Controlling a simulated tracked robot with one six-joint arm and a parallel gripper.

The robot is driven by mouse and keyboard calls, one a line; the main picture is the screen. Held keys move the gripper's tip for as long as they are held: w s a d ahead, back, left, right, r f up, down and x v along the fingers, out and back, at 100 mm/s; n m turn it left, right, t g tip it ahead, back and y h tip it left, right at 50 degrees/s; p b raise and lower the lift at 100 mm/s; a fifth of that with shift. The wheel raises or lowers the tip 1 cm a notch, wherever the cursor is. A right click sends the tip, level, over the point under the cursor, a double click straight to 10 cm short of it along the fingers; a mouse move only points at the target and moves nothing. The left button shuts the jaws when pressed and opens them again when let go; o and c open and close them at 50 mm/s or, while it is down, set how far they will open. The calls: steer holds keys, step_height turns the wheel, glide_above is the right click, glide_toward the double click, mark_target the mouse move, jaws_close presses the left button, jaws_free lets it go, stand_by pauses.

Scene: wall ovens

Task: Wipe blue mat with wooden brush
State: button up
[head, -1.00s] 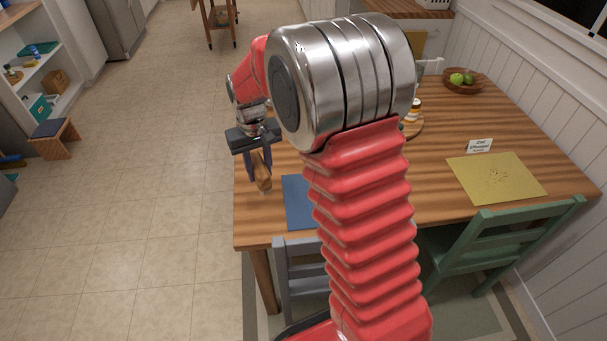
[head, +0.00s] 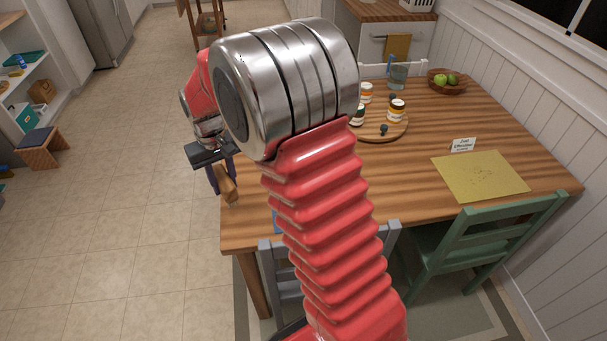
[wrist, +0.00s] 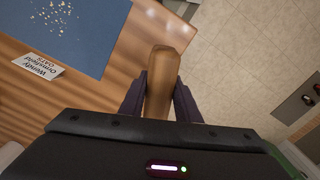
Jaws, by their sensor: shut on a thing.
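The wooden brush (head: 229,190) is held in my gripper (head: 222,184) at the table's left edge in the head view. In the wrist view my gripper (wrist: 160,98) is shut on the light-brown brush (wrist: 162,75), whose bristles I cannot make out. The blue mat (wrist: 85,35) lies at the upper left of the wrist view, apart from the brush, with pale crumbs (wrist: 58,14) on it. In the head view my arm hides nearly all of the blue mat (head: 275,222).
A name card (wrist: 38,64) stands beside the blue mat. Chairs, one green (head: 490,235), stand at the near side. Open floor lies left.

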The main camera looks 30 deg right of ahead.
steer(key=s+d+f+m, duration=0.1)
steer(key=s+d+m, duration=0.1)
steer(key=d, duration=0.7)
steer(key=s+d+f+m, duration=0.1)
steer(key=s+d, duration=0.4)
steer(key=d, duration=0.5)
steer(key=shift+s+d+f+m, duration=0.15)
steer(key=shift+s+d+m, duration=0.05)
steer(key=shift+m, duration=0.5)
steer(key=shift+f, duration=0.1)
